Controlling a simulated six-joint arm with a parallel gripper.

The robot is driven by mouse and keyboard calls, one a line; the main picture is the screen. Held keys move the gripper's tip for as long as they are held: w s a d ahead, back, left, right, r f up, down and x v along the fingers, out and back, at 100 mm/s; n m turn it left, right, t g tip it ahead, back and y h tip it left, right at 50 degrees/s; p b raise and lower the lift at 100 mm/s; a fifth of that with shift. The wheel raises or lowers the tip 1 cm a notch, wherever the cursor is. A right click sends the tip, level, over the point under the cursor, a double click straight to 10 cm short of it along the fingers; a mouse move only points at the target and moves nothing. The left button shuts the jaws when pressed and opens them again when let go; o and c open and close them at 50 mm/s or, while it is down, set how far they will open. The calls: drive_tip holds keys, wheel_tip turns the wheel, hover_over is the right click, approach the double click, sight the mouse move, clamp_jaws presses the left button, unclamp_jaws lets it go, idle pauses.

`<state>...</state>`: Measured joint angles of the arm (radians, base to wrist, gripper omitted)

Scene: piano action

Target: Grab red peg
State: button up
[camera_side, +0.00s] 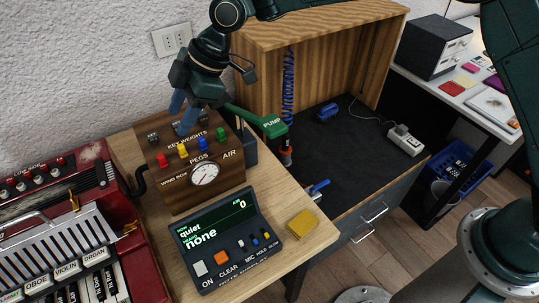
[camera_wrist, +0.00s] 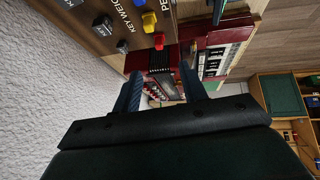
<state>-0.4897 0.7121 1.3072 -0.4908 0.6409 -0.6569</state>
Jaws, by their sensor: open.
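The red peg (camera_side: 162,160) stands at the left end of a row of coloured pegs on the wooden box (camera_side: 170,188) in the side view. Yellow (camera_side: 183,151), blue (camera_side: 203,143) and green (camera_side: 221,134) pegs follow to its right. My gripper (camera_side: 182,114) is open, fingers pointing down, above and behind the row by the grey key weights. Its fingers are apart from the red peg. In the wrist view the gripper (camera_wrist: 160,68) shows nothing held between its fingers. The yellow peg (camera_wrist: 149,21) is near the top there.
A gauge (camera_side: 205,174) is on the box front. A display panel (camera_side: 225,240) and a yellow block (camera_side: 301,224) are in front of it. A red accordion (camera_side: 90,170) lies at left. A green pump handle (camera_side: 262,122) is just right of the pegs. A white wall is behind.

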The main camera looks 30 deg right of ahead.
sight(161, 156)
drive_tip(key=shift+x, duration=2.9)
drive_tip(key=shift+f, duration=0.1)
drive_tip(key=shift+x, duration=2.5)
drive_tip(key=shift+w+a, duration=0.1)
drive_tip(key=shift+w, duration=0.05)
clamp_jaws()
